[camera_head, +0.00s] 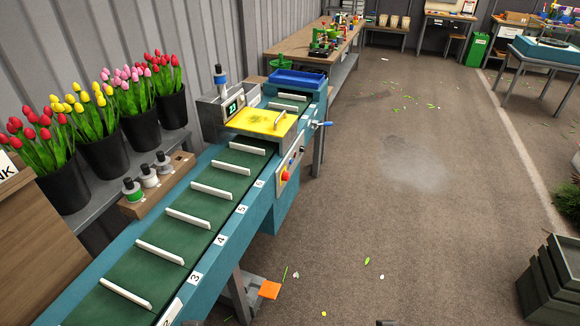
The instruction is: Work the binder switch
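The binder (258,120) is a grey machine with a yellow cover and a green-lit display, standing over the far part of the conveyor. A pale control panel (289,168) is on its right side, facing the aisle. The panel carries a red knob (285,176) and smaller dark controls above it. Which one is the binder switch, and its position, is too small to tell. A blue-tipped lever (322,125) sticks out to the right above the panel. Neither gripper can be made out; only small dark bits show at the bottom edge.
The green conveyor belt (178,235) with white slats runs toward me. Black buckets of tulips (102,155) stand along its left. An orange pedal-like plate (269,289) sits low beside the conveyor. Grey crates (552,280) are at lower right. The floor between is open.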

